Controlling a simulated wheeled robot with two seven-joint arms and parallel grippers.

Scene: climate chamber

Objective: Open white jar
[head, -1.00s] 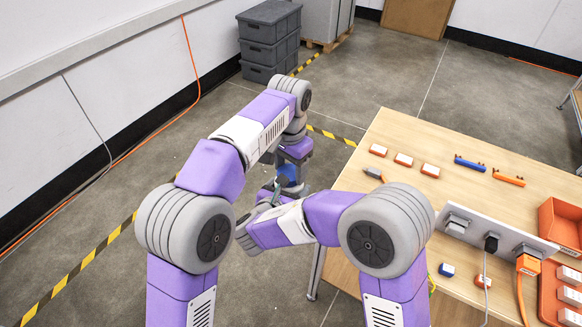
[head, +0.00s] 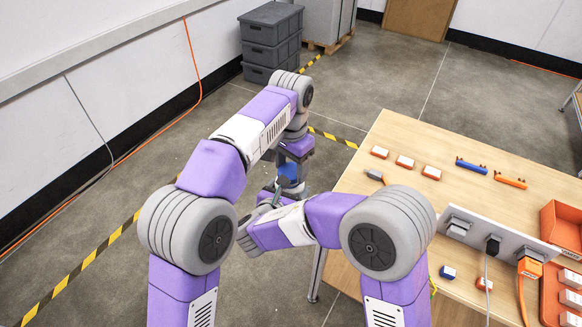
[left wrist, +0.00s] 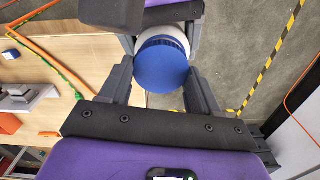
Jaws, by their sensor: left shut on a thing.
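The white jar (left wrist: 155,34) shows in the left wrist view, mostly behind its round, ribbed blue lid (left wrist: 163,65). My left gripper (left wrist: 163,78) has one finger on each side of the lid and is shut on it. The lid appears still against the jar's mouth. In the head view, my left gripper (head: 290,174) points down between my arms, with a bit of blue showing there. My right gripper (left wrist: 160,15) seems to be the dark parts beside the jar at the top of the left wrist view. Its grip is largely hidden by the jar and lid.
A wooden table (head: 400,150) stands at the right with small orange-and-white blocks, a blue and an orange handle, a socket panel (head: 500,242) and orange bins (head: 563,228). Grey stacked crates (head: 271,42) stand at the back. The jar is over open floor left of the table.

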